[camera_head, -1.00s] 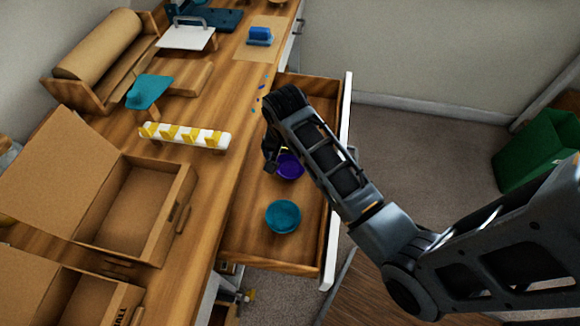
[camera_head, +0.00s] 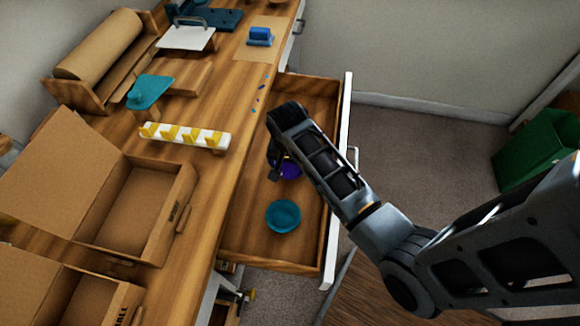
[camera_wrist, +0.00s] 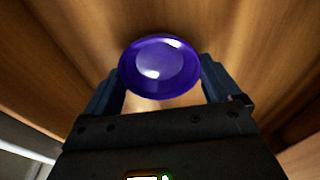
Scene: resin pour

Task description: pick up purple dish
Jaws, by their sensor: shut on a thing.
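The purple dish (camera_head: 291,169) is in the open wooden drawer, partly hidden behind my arm in the head view. In the wrist view the purple dish (camera_wrist: 160,66) is round and glossy, with its inside facing the camera. My gripper (camera_wrist: 160,88) has one finger on each side of the dish and is shut on it. In the head view my gripper (camera_head: 277,163) is at the dish's left side, and its fingertips are mostly hidden. I cannot tell whether the dish touches the drawer floor.
A teal dish (camera_head: 283,216) sits in the drawer (camera_head: 255,245), nearer the camera. The drawer's white front (camera_head: 338,190) stands to the right. The worktop holds a white strip with yellow pieces (camera_head: 185,136) and an open cardboard box (camera_head: 130,215). A green bin (camera_head: 540,150) is at far right.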

